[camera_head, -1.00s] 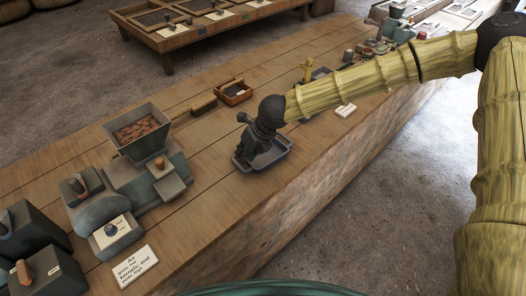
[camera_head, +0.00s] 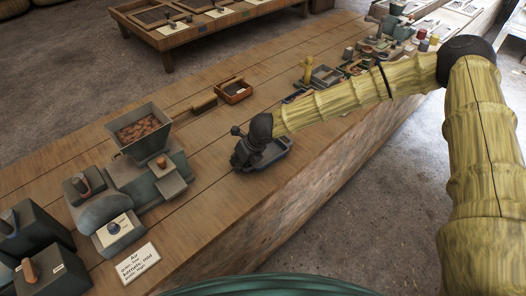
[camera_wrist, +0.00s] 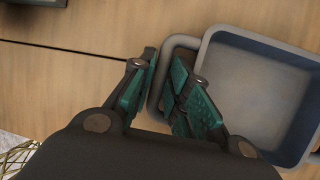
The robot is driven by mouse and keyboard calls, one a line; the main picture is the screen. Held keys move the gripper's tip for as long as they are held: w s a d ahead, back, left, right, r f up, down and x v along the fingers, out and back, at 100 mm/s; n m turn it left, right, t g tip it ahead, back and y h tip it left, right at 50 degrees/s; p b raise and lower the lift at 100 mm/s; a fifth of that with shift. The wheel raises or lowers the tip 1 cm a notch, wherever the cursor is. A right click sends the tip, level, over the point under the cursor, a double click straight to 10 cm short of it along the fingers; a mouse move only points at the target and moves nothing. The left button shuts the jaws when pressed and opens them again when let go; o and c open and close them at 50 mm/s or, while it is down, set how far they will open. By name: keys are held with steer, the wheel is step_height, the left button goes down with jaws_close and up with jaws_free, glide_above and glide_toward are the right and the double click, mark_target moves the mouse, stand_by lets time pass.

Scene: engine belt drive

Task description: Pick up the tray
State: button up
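The tray is a shallow grey rectangular pan with a rounded rim and a loop handle. In the head view the tray (camera_head: 278,154) lies on the wooden counter, its left part hidden behind my gripper (camera_head: 240,160). In the wrist view the tray (camera_wrist: 255,90) fills the right side, with its handle (camera_wrist: 165,70) on its left. My gripper (camera_wrist: 160,95) is open there, its green-padded fingers on either side of the handle's outer bar. I cannot tell whether the pads touch it.
A green machine with a hopper of brown kernels (camera_head: 140,131) stands left on the counter (camera_head: 205,170), with a printed card (camera_head: 139,263) in front. A small wooden box (camera_head: 234,91) and a brush-like block (camera_head: 204,104) lie behind. Several small items crowd the far right.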

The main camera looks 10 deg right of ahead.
steer(key=shift+c, duration=0.4)
jaws_close()
steer(key=shift+r, duration=0.1)
